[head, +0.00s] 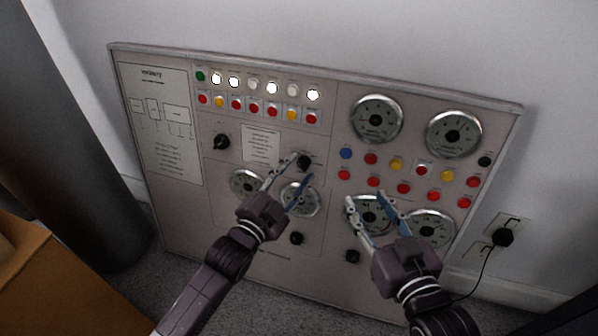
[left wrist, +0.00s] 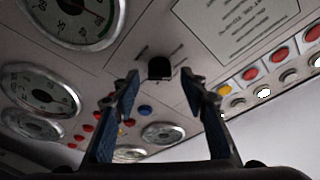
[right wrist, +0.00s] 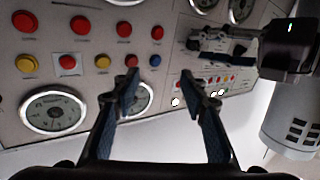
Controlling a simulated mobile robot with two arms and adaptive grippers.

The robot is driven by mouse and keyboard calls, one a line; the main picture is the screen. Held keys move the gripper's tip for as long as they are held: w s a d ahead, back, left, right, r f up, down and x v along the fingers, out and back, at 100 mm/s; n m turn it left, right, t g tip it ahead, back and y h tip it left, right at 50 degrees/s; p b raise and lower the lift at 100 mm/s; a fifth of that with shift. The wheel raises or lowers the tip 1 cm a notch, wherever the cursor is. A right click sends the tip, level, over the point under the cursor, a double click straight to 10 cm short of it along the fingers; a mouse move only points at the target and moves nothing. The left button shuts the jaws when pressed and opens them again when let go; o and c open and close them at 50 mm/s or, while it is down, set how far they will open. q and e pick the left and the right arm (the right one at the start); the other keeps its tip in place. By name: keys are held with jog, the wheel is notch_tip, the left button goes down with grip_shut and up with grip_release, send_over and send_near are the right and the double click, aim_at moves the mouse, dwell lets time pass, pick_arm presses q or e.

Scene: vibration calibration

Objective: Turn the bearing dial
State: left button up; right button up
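A grey control panel (head: 270,215) leans against the wall and carries several black dials. The labels are too small to read, so I cannot tell which one is named bearing. One black dial (head: 304,161) sits right of the white notice in the panel's middle. My left gripper (head: 301,168) is open around or just in front of it. In the left wrist view this dial (left wrist: 159,68) shows centred between the two fingertips, with gaps on both sides. My right gripper (head: 366,197) is open and empty in front of a lower right gauge (head: 370,222).
Other black dials sit at the left (head: 221,142), lower middle (head: 297,238) and lower right (head: 353,256). Lit and coloured buttons (head: 255,105) run along the top. A wall socket with a black plug (head: 503,237) is at the right. An orange-brown box (head: 50,285) stands at lower left.

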pick_arm(q)
jog(key=shift+w+d, duration=0.3)
jog(key=shift+w, duration=0.15)
pick_arm(e)
jog(key=shift+w+a+r+t, duration=0.15)
jog(key=shift+r+t, duration=0.25)
jog(key=shift+r, duration=0.35)
pick_arm(q)
jog(key=shift+c, duration=0.3)
grip_shut()
pick_arm(e)
jog(key=shift+f, duration=0.1)
